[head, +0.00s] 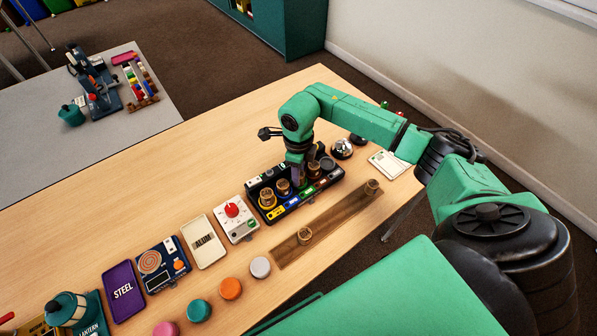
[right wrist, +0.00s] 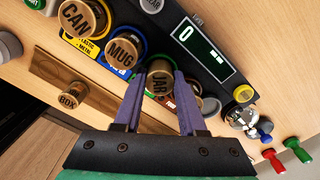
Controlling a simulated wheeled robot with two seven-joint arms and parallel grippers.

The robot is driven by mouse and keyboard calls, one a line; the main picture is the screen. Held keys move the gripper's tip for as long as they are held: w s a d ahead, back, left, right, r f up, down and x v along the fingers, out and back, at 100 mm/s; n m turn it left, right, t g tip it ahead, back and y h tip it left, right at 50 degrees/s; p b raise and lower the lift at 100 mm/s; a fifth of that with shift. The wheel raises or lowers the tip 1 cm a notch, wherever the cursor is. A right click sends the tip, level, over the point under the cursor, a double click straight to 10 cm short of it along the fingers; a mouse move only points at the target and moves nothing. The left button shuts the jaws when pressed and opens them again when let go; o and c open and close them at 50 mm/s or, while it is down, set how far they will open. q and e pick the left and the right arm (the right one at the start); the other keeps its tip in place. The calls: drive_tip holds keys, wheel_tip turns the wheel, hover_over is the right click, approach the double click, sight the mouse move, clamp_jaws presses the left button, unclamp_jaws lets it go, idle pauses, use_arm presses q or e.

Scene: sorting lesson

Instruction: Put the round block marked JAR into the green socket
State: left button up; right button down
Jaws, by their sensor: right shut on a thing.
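The round brass block marked JAR (right wrist: 161,82) is between the purple fingers of my right gripper (right wrist: 158,88), which is shut on it. In the head view my right gripper (head: 297,177) points down over the black sorting console (head: 328,181). A piece of the green socket's ring (right wrist: 149,62) shows at the block's edge in the right wrist view. The block is at the green socket; I cannot tell whether it is seated or just above. The MUG block (right wrist: 123,51) stands beside it at the blue place, and the CAN block (right wrist: 77,18) at the yellow. My left gripper is not in view.
A wooden tray (head: 335,221) in front of the console holds two round blocks, one marked BOX (right wrist: 72,95). A white dial box (head: 236,219) stands left of the console. A silver bell (head: 342,148) is at its right end.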

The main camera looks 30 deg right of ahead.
drive_tip(key=c, duration=0.8)
unclamp_jaws()
drive_tip(key=shift+o, duration=0.2)
wheel_tip(320, 180, up, 8)
drive_tip(key=p, duration=0.5)
drive_tip(key=shift+f+p, duration=0.1)
drive_tip(key=shift+p, duration=0.2)
drive_tip(key=shift+r+p, duration=0.95)
drive_tip(key=shift+r, duration=0.65)
wheel_tip(320, 180, up, 6)
drive_tip(key=p, duration=0.3)
drive_tip(key=shift+p, duration=0.35)
